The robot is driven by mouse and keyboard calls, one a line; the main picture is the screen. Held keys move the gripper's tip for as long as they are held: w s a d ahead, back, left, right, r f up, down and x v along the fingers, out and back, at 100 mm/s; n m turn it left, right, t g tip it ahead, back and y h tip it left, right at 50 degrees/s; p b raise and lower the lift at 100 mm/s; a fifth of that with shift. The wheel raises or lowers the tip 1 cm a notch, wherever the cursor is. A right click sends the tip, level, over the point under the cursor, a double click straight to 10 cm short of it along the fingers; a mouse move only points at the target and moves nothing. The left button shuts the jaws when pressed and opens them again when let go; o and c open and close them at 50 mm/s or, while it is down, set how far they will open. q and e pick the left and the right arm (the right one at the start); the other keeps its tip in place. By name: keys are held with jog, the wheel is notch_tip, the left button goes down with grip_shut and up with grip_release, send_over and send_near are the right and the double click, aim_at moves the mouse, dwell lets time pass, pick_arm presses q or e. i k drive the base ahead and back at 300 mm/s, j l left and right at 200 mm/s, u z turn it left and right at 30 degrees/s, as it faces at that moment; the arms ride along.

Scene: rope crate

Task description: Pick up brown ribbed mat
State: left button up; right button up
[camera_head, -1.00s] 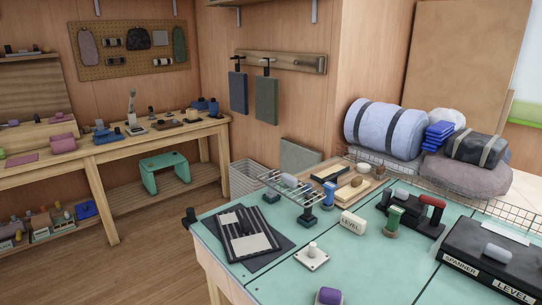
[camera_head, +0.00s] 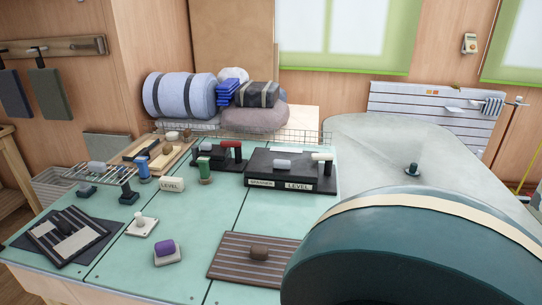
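The brown ribbed mat (camera_head: 227,257) lies flat on the green worktop near its front edge, in the head view. The large dark teal rounded object at the right covers the worktop close to the mat's right side. Neither of my grippers shows in the head view.
A purple-topped block (camera_head: 165,251) and a white knobbed plate (camera_head: 142,225) stand left of the mat. A striped dark mat (camera_head: 68,236) lies at the far left. A black labelled case (camera_head: 291,171) stands behind. The teal rounded object (camera_head: 400,255) with a cream band fills the lower right.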

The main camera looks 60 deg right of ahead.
aim_at(259, 254)
jog(key=z, duration=1.7)
